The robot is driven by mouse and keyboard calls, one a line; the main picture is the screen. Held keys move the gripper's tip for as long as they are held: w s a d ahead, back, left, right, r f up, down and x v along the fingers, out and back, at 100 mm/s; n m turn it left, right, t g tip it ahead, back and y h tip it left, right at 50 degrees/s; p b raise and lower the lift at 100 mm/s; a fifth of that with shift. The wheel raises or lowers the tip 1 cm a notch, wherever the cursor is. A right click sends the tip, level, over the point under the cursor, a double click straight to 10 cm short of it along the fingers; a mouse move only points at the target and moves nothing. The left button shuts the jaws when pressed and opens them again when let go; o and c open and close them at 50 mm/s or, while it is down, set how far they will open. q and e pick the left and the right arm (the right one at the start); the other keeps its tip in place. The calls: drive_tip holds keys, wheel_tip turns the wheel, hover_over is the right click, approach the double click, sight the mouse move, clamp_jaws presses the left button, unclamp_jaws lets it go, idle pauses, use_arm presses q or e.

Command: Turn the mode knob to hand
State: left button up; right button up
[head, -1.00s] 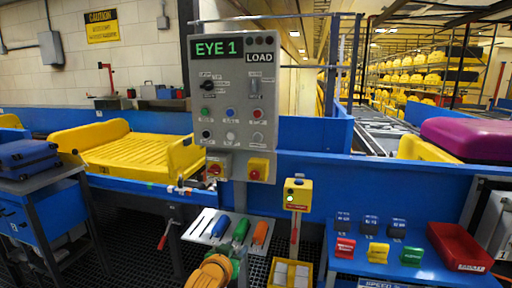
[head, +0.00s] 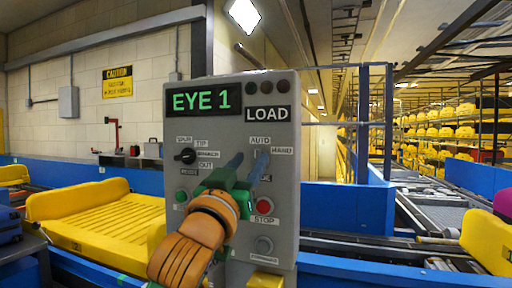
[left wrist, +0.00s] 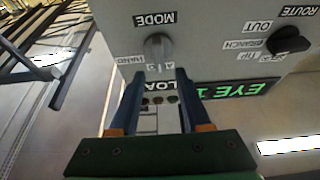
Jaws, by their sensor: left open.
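The mode knob (left wrist: 158,47) is a small grey knob on the control panel, between the MODE label and the AUTO and HAND labels in the upside-down left wrist view. Its grip looks roughly in line with AUTO, but its exact pointing is hard to tell. My left gripper (left wrist: 158,72) is open, its two blue fingers reaching toward the panel on either side of the knob's line, with nothing between them. In the head view my left gripper (head: 249,158) is in front of the panel (head: 222,130) and hides most of the knob. My right gripper is not in view.
A black route knob (head: 186,156) sits left of the mode knob. A red stop button (head: 264,206) and a grey button (head: 263,245) are below. The displays read EYE 1 (head: 201,101) and LOAD (head: 267,114). A yellow tray (head: 95,222) is at left.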

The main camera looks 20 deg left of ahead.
sight(256, 154)
use_arm(q)
drive_tip(key=p+x, duration=0.1)
drive_tip(key=x, duration=0.2)
drive_tip(key=shift+w, duration=0.15)
drive_tip(key=shift+w+f, duration=0.1)
drive_tip(key=shift+w, duration=0.15)
drive_tip(key=shift+s, duration=0.15)
clamp_jaws()
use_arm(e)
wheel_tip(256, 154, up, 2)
